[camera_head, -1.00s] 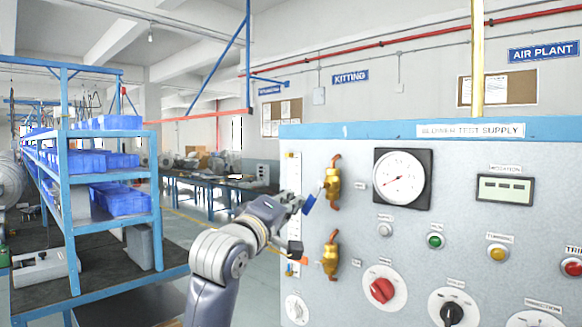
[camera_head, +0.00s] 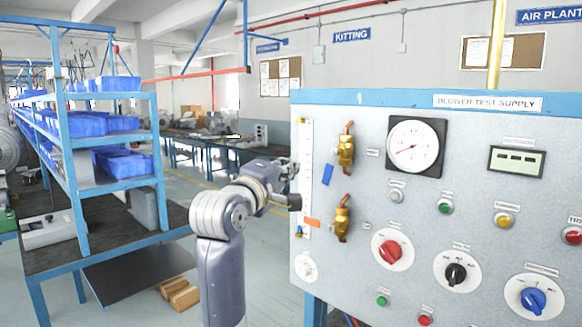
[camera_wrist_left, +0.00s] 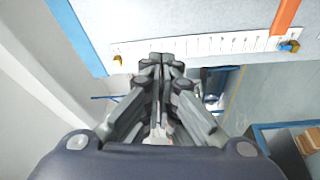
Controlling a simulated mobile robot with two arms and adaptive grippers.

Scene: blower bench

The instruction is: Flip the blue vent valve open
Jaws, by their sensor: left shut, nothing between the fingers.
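The blue vent valve's blue lever (camera_head: 327,174) hangs steeply, slightly slanted, at the lower left of the upper brass valve body (camera_head: 345,150). My left gripper (camera_head: 290,168) is in front of the panel's left edge, left of the lever, with a visible gap between them. In the left wrist view its fingers (camera_wrist_left: 160,62) are closed together with nothing between them. The blue lever cannot be made out in that view. My right gripper is not in view.
A lower brass valve (camera_head: 341,220) has an orange lever (camera_head: 312,222) pointing left; the lever also shows in the wrist view (camera_wrist_left: 285,16). A white scale strip (camera_head: 305,165) runs down the panel's left edge. Blue shelving (camera_head: 157,170) stands left, with open floor between.

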